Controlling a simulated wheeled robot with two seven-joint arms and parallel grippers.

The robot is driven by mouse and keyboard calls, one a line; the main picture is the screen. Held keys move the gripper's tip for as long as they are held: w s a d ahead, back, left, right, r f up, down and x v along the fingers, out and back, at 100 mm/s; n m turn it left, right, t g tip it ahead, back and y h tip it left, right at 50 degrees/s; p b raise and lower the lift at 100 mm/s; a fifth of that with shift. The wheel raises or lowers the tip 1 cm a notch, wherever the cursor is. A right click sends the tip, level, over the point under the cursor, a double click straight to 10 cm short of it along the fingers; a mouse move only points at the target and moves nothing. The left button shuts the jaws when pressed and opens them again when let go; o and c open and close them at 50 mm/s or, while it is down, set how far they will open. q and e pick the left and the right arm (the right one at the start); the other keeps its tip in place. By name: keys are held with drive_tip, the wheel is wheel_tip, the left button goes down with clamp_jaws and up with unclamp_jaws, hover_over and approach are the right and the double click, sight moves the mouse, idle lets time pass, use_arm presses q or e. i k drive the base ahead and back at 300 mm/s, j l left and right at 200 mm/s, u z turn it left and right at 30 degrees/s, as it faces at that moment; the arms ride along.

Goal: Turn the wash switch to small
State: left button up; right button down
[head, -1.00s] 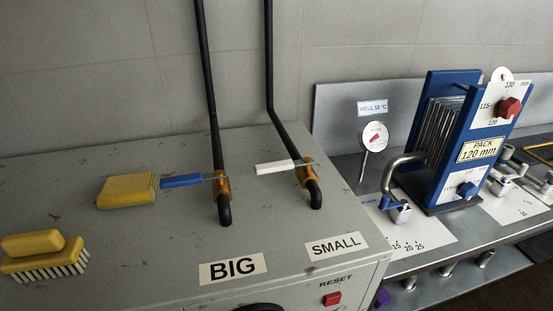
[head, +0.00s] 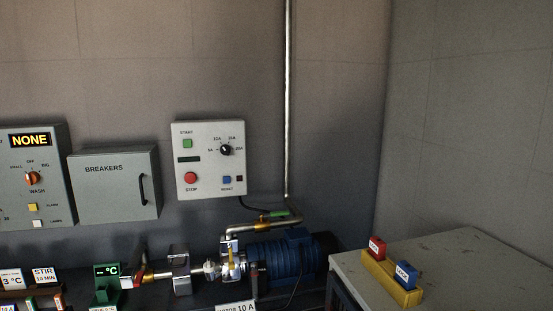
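The wash switch (head: 33,178) is an orange-red rotary knob on a grey panel (head: 58,150) at the left edge of the head view. Labels SMALL, OFF and BIG sit around it, with WASH below. The knob looks near upright, towards OFF; its exact pointing is too small to be sure of. A black display (head: 30,140) above it reads NONE in yellow. The panel's left part is cut off by the picture edge. Neither of my grippers is in view.
A closed grey BREAKERS box (head: 114,185) hangs right of the wash panel. Beyond it is a start/stop box (head: 211,160). Below stand a blue motor (head: 285,258) with pipes and a green °C display (head: 107,283).

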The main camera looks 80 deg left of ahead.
sight(32, 178)
drive_tip(key=u, duration=4.15)
